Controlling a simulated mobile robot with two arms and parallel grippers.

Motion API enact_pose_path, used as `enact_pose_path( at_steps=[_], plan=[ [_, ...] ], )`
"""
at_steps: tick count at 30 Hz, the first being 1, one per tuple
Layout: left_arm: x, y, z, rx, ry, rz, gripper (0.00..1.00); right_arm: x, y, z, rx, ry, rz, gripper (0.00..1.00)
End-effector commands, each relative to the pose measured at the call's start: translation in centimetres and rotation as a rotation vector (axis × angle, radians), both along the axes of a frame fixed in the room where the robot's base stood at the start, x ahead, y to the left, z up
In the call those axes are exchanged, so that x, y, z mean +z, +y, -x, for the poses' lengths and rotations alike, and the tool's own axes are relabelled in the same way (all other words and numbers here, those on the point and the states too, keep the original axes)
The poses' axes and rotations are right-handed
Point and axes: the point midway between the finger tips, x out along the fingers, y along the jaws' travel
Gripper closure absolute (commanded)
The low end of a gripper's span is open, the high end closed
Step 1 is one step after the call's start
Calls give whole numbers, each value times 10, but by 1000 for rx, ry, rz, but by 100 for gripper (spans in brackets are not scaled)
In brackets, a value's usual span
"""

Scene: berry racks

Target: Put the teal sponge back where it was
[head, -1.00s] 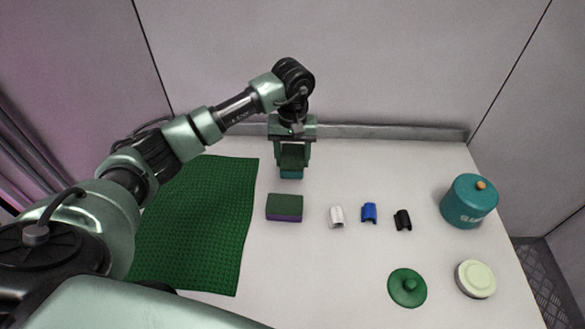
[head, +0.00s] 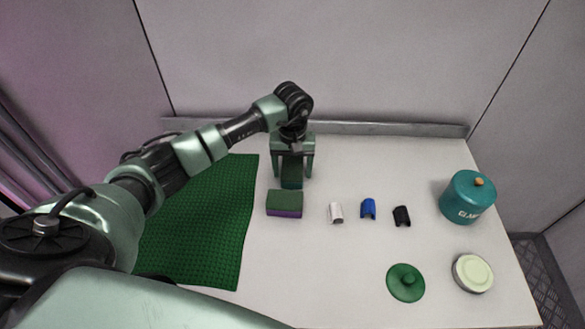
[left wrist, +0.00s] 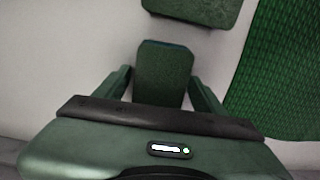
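The teal sponge (head: 291,172) has a dark green scouring top. It stands near the back of the white table, by the right edge of the green mat (head: 205,225). My left gripper (head: 293,178) points down around it, with one finger on each side. In the left wrist view the sponge (left wrist: 163,75) lies between the spread fingers, with narrow gaps beside it, so the gripper looks open. The sponge seems to rest on the table. A purple sponge (head: 284,211) with a green top lies just in front. My right gripper is out of view.
A white clip-like piece (head: 336,213), a blue one (head: 368,209) and a black one (head: 402,216) lie right of the sponges. A teal canister (head: 466,198), a green lid (head: 405,283) and a pale-lidded jar (head: 473,273) are further right. A wall stands behind the table.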

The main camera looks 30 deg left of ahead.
Motion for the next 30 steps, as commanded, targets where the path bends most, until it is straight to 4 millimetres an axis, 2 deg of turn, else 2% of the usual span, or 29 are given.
enact_pose_path(
  at_steps=[8,12,14,24,30],
  plan=[
    [1,0,0,0,0,0,25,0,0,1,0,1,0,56],
    [6,0,0,0,0,1,25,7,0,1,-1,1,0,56],
    [10,0,-1,-1,-4,0,25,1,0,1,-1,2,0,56],
    [81,0,-1,-1,-7,0,25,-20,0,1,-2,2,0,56],
    [112,0,-1,1,-2,0,25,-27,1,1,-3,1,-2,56]
  ],
)
